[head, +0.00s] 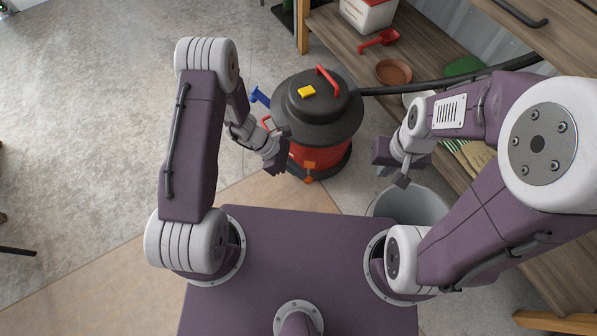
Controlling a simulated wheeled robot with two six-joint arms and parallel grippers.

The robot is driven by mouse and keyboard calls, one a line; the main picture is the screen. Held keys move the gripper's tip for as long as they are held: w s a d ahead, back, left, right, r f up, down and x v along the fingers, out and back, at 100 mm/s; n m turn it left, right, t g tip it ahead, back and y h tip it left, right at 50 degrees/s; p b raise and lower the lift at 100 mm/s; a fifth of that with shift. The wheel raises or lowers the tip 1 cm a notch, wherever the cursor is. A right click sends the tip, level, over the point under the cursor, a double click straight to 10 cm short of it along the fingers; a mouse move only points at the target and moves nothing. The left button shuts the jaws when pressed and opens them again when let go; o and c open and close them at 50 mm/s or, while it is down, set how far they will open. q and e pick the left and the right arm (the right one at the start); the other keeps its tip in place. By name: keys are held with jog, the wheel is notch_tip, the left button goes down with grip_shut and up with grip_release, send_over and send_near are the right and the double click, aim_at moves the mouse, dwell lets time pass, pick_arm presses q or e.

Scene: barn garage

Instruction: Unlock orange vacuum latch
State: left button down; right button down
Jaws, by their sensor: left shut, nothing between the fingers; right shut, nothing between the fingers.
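The vacuum (345,128) stands on the floor ahead of me, with a black lid and a red body. An orange latch (310,165) is on its front side, facing me. A red clip (266,123) shows at its left side, partly hidden by my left gripper. My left gripper (275,168) is shut and empty, pointing down just left of the orange latch; I cannot tell whether it touches the vacuum. My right gripper (394,168) is shut and empty, to the right of the vacuum and apart from it.
A black hose (430,84) runs right from the vacuum. A grey bucket (410,203) stands below my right gripper.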

pick_arm(q)
jog(key=shift+s+a+f+b, duration=0.1)
jog(key=shift+s+f+b, duration=0.1)
jog(key=shift+s+f, duration=0.35)
jog(key=shift+s+f+b, duration=0.2)
jog(key=shift+s+f, duration=0.1)
jog(key=shift+f, duration=0.35)
pick_arm(e)
jog(key=shift+s+f, duration=0.35)
jog(key=shift+s, duration=0.05)
pick_arm(q)
jog(key=shift+r, duration=0.1)
pick_arm(e)
jog(key=shift+r, duration=0.1)
